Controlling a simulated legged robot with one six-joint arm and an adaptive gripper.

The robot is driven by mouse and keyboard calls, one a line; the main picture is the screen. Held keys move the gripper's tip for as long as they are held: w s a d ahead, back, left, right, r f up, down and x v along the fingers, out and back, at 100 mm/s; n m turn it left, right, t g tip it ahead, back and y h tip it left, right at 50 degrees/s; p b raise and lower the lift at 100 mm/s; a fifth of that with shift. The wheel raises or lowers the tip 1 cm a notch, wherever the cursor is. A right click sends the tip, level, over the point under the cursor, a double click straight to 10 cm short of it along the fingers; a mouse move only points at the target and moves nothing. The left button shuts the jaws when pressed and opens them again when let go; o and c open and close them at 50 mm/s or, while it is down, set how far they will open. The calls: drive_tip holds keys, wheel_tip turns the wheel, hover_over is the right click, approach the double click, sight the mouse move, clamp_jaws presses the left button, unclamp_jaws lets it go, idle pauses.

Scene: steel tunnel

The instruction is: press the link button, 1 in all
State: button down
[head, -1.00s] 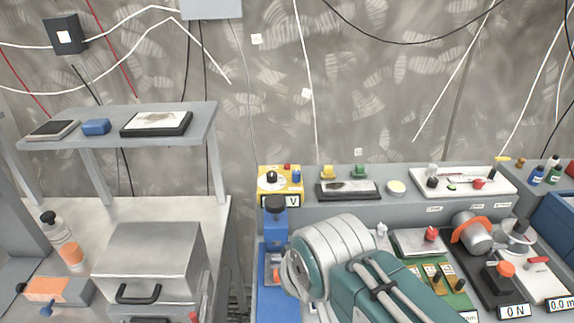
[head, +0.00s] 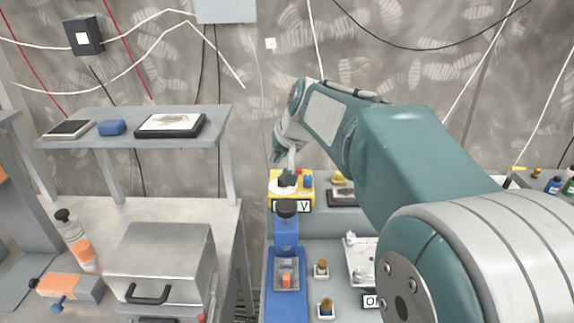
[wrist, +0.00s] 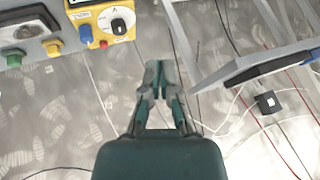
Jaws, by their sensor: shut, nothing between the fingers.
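No label reading "link" is legible, so I cannot tell which item is the link button. My gripper (wrist: 154,66) is shut and empty, apart from the wall. In the head view my gripper (head: 284,162) overlaps the meter's top; contact is unclear.
A grey raised shelf (head: 60,143) with flat items stands at the left, above a metal box (head: 165,262). A blue stand (head: 286,245) is in front of the meter. My arm hides much of the right bench. Cables hang along the wall.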

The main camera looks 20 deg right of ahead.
drive_tip(key=w+d+f+m+t, duration=0.1)
drive_tip(key=w+d+f, duration=0.1)
drive_tip(key=w+d, duration=0.6)
drive_tip(key=m+t, duration=0.1)
drive_tip(key=m, duration=0.1)
hover_over(299, 170)
wheel_tip(299, 170, down, 6)
drive_tip(key=shift+w+d+r, duration=0.1)
drive_tip(key=shift+w+r, duration=0.05)
drive_tip(key=shift+r, duration=0.1)
drive_tip(key=shift+f, duration=4.45)
drive_tip(key=shift+f, duration=0.15)
drive_tip(key=shift+f, duration=0.15)
drive_tip(key=shift+f, duration=0.5)
drive_tip(key=shift+r, duration=0.9)
